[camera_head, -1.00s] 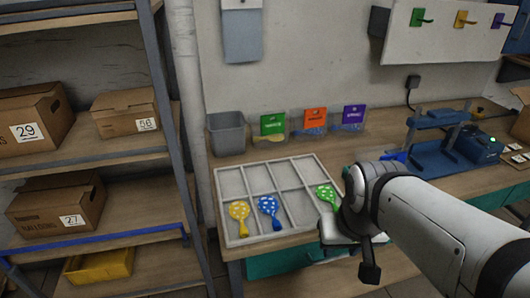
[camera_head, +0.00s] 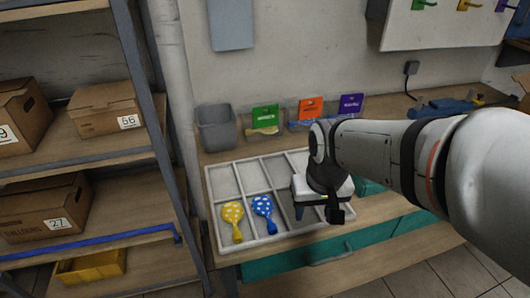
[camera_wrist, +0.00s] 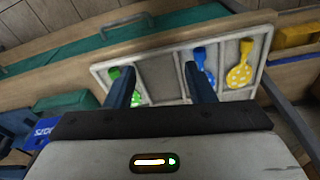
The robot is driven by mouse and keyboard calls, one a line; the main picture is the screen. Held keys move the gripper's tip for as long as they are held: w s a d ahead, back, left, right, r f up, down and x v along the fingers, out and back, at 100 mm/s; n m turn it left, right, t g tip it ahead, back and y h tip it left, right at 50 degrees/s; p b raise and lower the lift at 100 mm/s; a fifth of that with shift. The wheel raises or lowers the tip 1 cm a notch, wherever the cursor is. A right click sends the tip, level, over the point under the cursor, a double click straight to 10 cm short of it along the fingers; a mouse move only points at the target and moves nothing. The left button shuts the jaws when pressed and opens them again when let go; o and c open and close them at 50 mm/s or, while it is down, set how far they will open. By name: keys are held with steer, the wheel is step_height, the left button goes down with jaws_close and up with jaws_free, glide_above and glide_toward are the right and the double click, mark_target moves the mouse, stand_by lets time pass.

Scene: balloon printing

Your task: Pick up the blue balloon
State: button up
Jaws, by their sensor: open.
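The blue balloon (camera_head: 264,208), with white spots, lies in a front compartment of the white divided tray (camera_head: 213,184). A yellow spotted balloon (camera_head: 232,214) lies in the compartment to its left. My gripper (camera_head: 323,205) is above the right part of the tray, to the right of the blue balloon. In the wrist view its two fingers (camera_wrist: 160,82) are apart with nothing between them. The blue balloon (camera_wrist: 204,70) shows there just beside the right finger, partly hidden by it. A green balloon (camera_wrist: 120,80) is partly hidden by the left finger.
A grey bin (camera_head: 216,130) stands behind the tray, beside green, orange and purple cards (camera_head: 310,108) with packets. A shelf with cardboard boxes (camera_head: 105,107) stands at the left. Hooks are on a wall board (camera_head: 440,25). Several tray compartments are empty.

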steer(key=n+g+p, duration=0.1)
steer(key=n+g, duration=0.1)
glide_above(272, 224)
steer(key=f, duration=0.6)
steer(key=shift+w+a, duration=0.1)
steer(key=shift+w, duration=0.15)
steer(key=f, duration=0.7)
steer(key=shift+s+f+p, duration=0.25)
steer(key=shift+f+p, duration=0.05)
steer(key=shift+f, duration=0.1)
steer(key=shift+c, duration=0.2)
steer(key=c, duration=0.8)
